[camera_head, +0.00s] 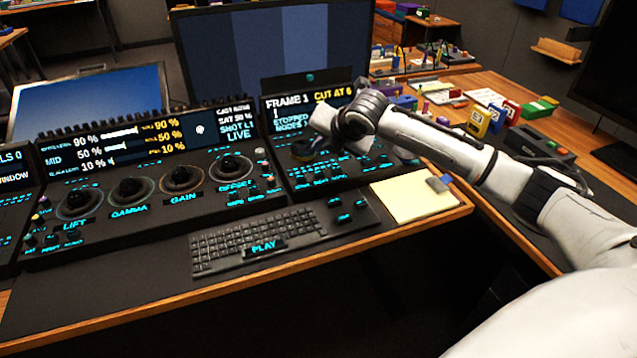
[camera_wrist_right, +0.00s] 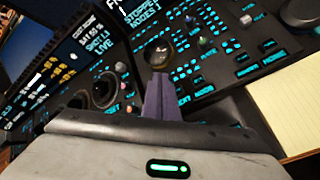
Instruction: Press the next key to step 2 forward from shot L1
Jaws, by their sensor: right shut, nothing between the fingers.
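The right-hand panel has a screen (camera_head: 281,115) reading roughly "FRAME 1", "CUT AT 6" and "STOPPED". The neighbouring panel's screen (camera_head: 237,132) reads "SHOT L1" and "LIVE". My left gripper is out of view.
A keyboard (camera_head: 255,241) with a "PLAY" label lies in front of the panels. A yellow notepad (camera_head: 411,196) lies right of it. Several knobs (camera_head: 181,178) stand on the left panel. Coloured boxes (camera_head: 480,121) stand on the desk at the right.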

